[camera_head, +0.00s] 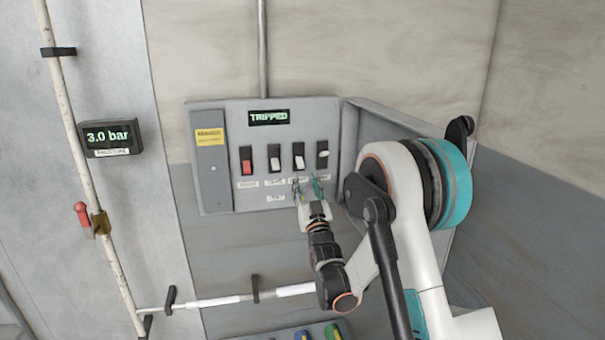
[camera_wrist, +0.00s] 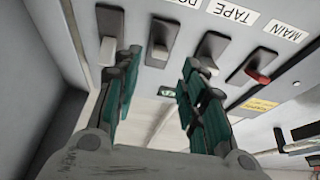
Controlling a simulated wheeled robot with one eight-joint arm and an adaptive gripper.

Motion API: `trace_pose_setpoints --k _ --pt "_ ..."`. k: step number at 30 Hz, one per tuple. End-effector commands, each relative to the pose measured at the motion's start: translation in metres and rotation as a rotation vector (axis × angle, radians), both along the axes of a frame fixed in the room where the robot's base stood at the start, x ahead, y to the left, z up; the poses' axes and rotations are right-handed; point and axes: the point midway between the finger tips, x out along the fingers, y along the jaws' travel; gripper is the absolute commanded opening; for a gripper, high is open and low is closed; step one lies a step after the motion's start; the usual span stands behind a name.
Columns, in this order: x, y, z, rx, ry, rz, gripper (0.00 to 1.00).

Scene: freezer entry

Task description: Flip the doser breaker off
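The breaker panel (camera_head: 222,190) is a grey box on the wall with a row of switches. The doser breaker (camera_head: 298,154) is third from the left, black with a white toggle. In the wrist view, the doser breaker (camera_wrist: 160,47) sits under a cut-off label starting "DO", between the TAPE breaker (camera_wrist: 210,55) and an end breaker (camera_wrist: 108,38). My gripper (camera_head: 307,184) is just below the doser breaker, partly covering the labels. In the wrist view my gripper (camera_wrist: 160,68) has its teal fingers apart, with the doser breaker between them. Contact cannot be told.
A display (camera_head: 269,117) on the panel reads "TRIPPED". The MAIN breaker (camera_head: 247,160) has a red toggle. The panel's open door (camera_head: 385,125) stands out to the right, beside my arm. A pipe (camera_head: 90,180) with a red-handled valve (camera_head: 83,213) and a "3.0 bar" gauge (camera_head: 110,138) are left.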

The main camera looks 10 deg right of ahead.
Motion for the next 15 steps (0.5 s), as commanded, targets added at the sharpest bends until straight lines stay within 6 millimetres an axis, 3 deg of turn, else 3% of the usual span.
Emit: trace_pose_setpoints --k 6,15 --pt "-0.030 0.000 -0.014 0.000 0.000 0.000 0.38" --pt "-0.040 0.000 -0.018 0.000 0.000 0.000 0.38"
